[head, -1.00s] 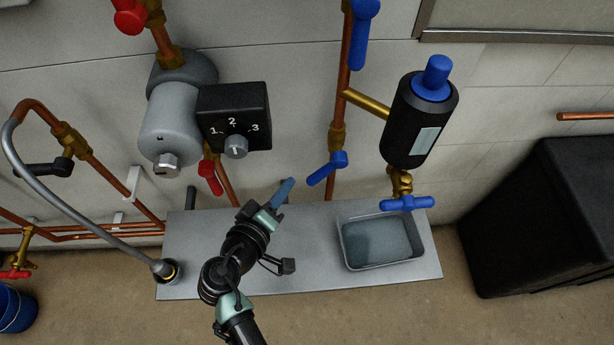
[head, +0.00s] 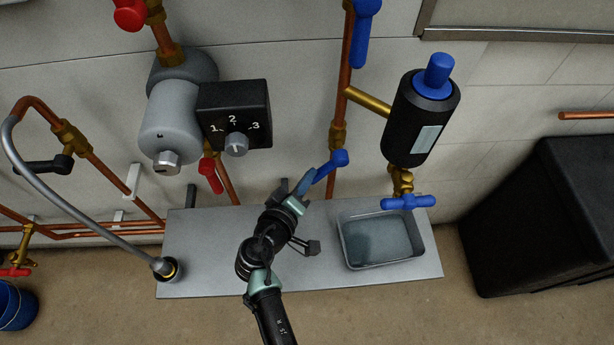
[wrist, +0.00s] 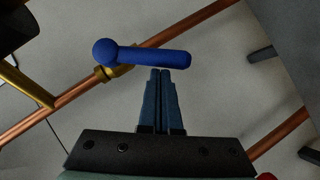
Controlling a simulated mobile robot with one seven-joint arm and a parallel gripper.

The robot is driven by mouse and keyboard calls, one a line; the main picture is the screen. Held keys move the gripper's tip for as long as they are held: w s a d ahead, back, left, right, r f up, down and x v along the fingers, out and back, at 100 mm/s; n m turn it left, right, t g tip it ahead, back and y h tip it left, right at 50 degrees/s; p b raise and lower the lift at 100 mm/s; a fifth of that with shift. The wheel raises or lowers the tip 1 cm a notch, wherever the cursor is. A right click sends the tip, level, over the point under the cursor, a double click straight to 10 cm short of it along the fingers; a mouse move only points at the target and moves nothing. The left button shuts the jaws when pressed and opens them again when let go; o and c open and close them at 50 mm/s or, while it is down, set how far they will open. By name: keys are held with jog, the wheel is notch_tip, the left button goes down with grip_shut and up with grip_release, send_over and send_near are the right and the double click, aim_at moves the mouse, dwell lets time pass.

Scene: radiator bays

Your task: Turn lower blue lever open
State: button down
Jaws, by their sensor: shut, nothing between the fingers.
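The lower blue lever (head: 338,160) sits on a brass valve on the vertical copper pipe in the middle of the head view. Its handle slants down and left from its round hub. In the wrist view the blue lever (wrist: 150,56) lies across the picture just beyond my fingertips, with the round hub at its left end. My gripper (head: 308,180) is shut and empty. In the wrist view my gripper (wrist: 161,72) has its two fingers together, tips close to the lever's free-end half. I cannot tell whether they touch it.
Another blue lever (head: 364,35) is higher on the same pipe. A black filter housing (head: 407,135) with a blue tap (head: 407,203) hangs right, above a water tray (head: 383,264). A black control box (head: 236,112) and red lever (head: 209,175) are left. A metal shelf (head: 215,280) lies below.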

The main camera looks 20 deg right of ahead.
jog(key=shift+f+b, duration=0.25)
jog(key=shift+b, duration=0.25)
jog(key=shift+d+f+n+h+b, duration=0.1)
jog(key=shift+f+n+h+b, duration=0.05)
jog(key=shift+n+h+b, duration=0.2)
jog(key=shift+s+d+f+n+t+h+b, duration=0.25)
jog(key=shift+d+f+n+h+b, duration=0.45)
jog(key=shift+b, duration=1.25)
jog(key=shift+s+d+f+n+t+h+b, duration=0.1)
jog(key=shift+d+f+n+t+h+b, duration=0.25)
jog(key=shift+n+b, duration=1.1)
jog(key=shift+s+d+f+n+t+h+b, duration=0.15)
jog(key=shift+d+f+h+b, duration=0.4)
jog(key=shift+b, duration=1.95)
jog(key=shift+r, duration=0.1)
